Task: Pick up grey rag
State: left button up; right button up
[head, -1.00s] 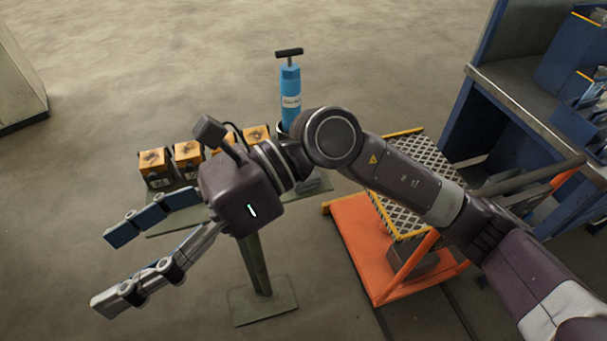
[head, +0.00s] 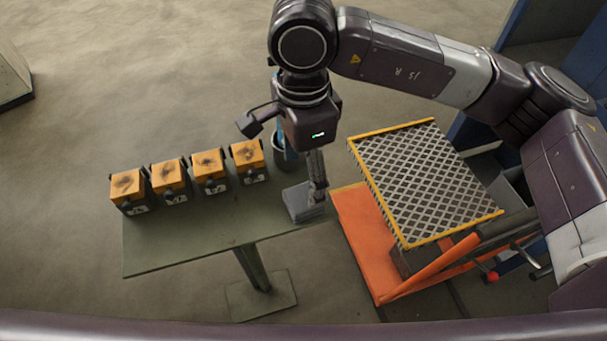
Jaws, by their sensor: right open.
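The grey rag (head: 299,203) lies as a small folded grey pad at the right end of the green table (head: 190,243). My right gripper (head: 317,190) points down over the rag's right part, its fingers seen nearly edge-on, so the gap between them hardly shows. It is open. The fingertips are at or just above the rag; I cannot tell whether they touch it. The fingers hide part of the rag. My left gripper is not in view.
Several orange boxes (head: 208,170) stand in a row along the table's back edge. A dark cylindrical container (head: 286,155) is behind the rag, partly hidden by my gripper. An orange lift cart with a mesh top (head: 425,180) stands close to the right. The table's front is clear.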

aim_at(304, 197)
jog(key=shift+f, duration=0.25)
jog(key=f+p, duration=0.2)
jog(key=f, duration=0.1)
jog(key=shift+s+f+p, duration=0.15)
jog(key=shift+s+p, duration=0.15)
jog(key=shift+s, duration=0.1)
jog(key=f, duration=0.1)
jog(key=f+p, duration=0.1)
jog(key=shift+w+d+f, duration=0.1)
jog(key=shift+w+f, duration=0.15)
jog(key=shift+f, duration=0.5)
jog(key=shift+c, duration=0.3)
jog(key=c, duration=1.2)
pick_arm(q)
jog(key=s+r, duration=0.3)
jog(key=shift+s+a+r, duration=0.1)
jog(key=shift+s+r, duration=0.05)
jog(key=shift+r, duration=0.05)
pick_arm(e)
jog(key=shift+r+b, duration=0.3)
jog(key=shift+r, duration=0.3)
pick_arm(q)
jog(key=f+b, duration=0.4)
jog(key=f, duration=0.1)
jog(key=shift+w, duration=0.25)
pick_arm(e)
notch_tip(304, 197, up, 19)
